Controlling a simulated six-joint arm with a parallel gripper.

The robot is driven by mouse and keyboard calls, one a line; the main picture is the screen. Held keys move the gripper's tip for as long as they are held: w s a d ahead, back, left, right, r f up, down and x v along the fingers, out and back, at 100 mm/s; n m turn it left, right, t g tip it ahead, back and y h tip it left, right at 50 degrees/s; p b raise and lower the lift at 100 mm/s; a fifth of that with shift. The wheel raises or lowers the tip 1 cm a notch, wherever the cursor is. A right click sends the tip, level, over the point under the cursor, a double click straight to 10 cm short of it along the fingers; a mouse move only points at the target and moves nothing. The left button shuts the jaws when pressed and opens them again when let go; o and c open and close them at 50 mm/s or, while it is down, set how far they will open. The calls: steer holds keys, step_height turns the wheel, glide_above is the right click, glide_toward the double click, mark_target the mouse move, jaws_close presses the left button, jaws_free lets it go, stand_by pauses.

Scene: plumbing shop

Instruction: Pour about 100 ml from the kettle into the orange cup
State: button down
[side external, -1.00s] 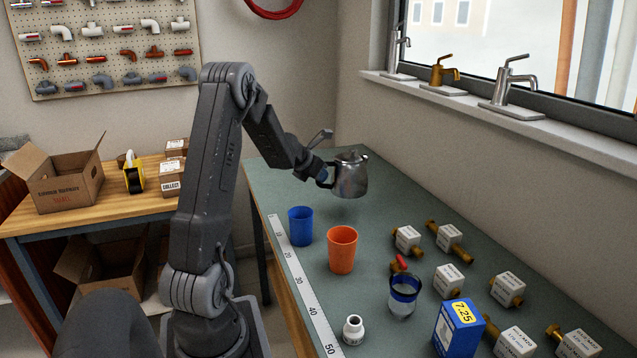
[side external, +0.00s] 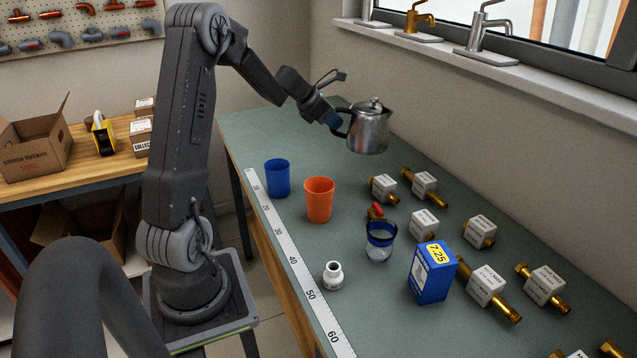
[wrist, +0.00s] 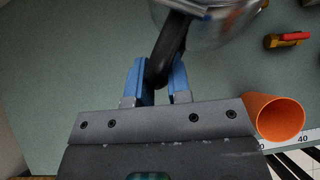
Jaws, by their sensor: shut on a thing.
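A metal kettle (side external: 370,132) with a black handle is held above the bench, roughly upright. My gripper (side external: 336,122) is shut on its handle. In the wrist view, the blue fingers of my gripper (wrist: 161,80) close around the black handle (wrist: 168,50), and only part of the kettle (wrist: 215,22) shows at the top. The orange cup (side external: 319,202) stands upright on the bench, in front of and left of the kettle in the side view. The orange cup also shows at the right of the wrist view (wrist: 278,118). Its contents cannot be made out.
A blue cup (side external: 278,179) stands left of the orange cup. Several tagged brass fittings (side external: 423,187) fill the right side.

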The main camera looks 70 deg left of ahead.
mark_target(359, 129)
steer(key=w+d+m+h, duration=0.1)
steer(key=d, duration=0.1)
steer(key=d+m+h, duration=0.1)
steer(key=d+m, duration=0.1)
steer(key=d, duration=0.1)
steer(key=w+d+m+g+h, duration=0.1)
steer(key=d, duration=0.2)
steer(key=shift+w+r+m, duration=0.3)
steer(key=shift+w+r, duration=0.05)
steer(key=s+d+f+n+g+y, duration=0.1)
steer(key=d+n+g+y, duration=0.3)
steer(key=d+n, duration=1.1)
steer(key=s+d+f+n+g+y, duration=0.1)
steer(key=d+n+g+y, duration=0.3)
steer(key=d+n+g, duration=0.7)
steer(key=s+d+n, duration=0.1)
steer(key=d+n, duration=0.3)
steer(key=n, duration=0.4)
steer(key=shift+s+d+n+g+y, duration=0.3)
steer(key=shift+n, duration=0.1)
steer(key=shift+w+a, duration=0.35)
steer(key=shift+w, duration=0.4)
steer(key=shift+w+a, duration=0.35)
steer(key=shift+w, duration=0.45)
steer(key=shift+w+a, duration=0.35)
steer(key=shift+w, duration=0.4)
steer(key=shift+r, duration=0.15)
